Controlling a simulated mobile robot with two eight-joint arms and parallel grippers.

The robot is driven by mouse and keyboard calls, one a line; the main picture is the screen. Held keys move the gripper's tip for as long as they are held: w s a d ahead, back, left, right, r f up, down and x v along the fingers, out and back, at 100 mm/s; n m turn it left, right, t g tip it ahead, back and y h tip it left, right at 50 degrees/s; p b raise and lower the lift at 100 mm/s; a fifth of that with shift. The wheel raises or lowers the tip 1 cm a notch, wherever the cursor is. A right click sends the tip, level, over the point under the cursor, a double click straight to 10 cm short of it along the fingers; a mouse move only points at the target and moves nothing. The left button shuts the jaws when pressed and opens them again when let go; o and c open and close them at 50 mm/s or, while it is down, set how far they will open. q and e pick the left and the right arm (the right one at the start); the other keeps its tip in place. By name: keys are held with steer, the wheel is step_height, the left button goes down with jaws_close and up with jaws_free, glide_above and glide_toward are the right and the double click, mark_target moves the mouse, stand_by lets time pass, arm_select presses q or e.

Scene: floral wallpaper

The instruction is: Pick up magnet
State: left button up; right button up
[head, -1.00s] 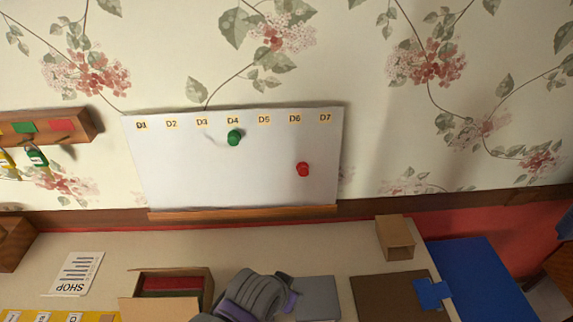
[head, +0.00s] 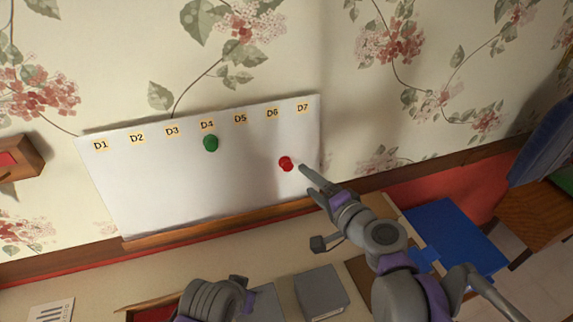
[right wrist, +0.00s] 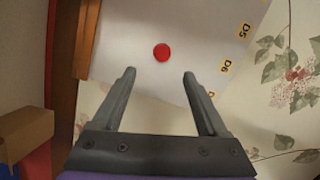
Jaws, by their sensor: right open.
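A red round magnet (head: 286,163) sits on the white board (head: 165,195), below the D6 label. A green round magnet (head: 210,143) sits on the board below D4. My right gripper (head: 308,178) is open and empty at the board's right side, just right of the red magnet. In the right wrist view, the open fingers (right wrist: 159,72) point at the board, and the red magnet (right wrist: 162,53) shows beyond the tips, in the gap between them. I cannot tell the exact distance. Of my left arm only a grey link shows at the bottom; its gripper is out of view.
The board leans on the floral wall above a wooden ledge (head: 190,236). Labels D1 to D7 run along its top. A grey flat box (head: 321,293) lies on the desk below. A blue panel (head: 455,233) is at the right. A brown box (right wrist: 25,133) shows in the right wrist view.

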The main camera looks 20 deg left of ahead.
mark_target(290, 167)
steer(key=x, duration=0.9)
steer(key=shift+a+r, duration=0.1)
steer(key=shift+a, duration=0.2)
steer(key=shift+s, duration=0.1)
steer(key=shift+d, duration=0.1)
steer(key=shift+c, duration=0.2)
jaws_close()
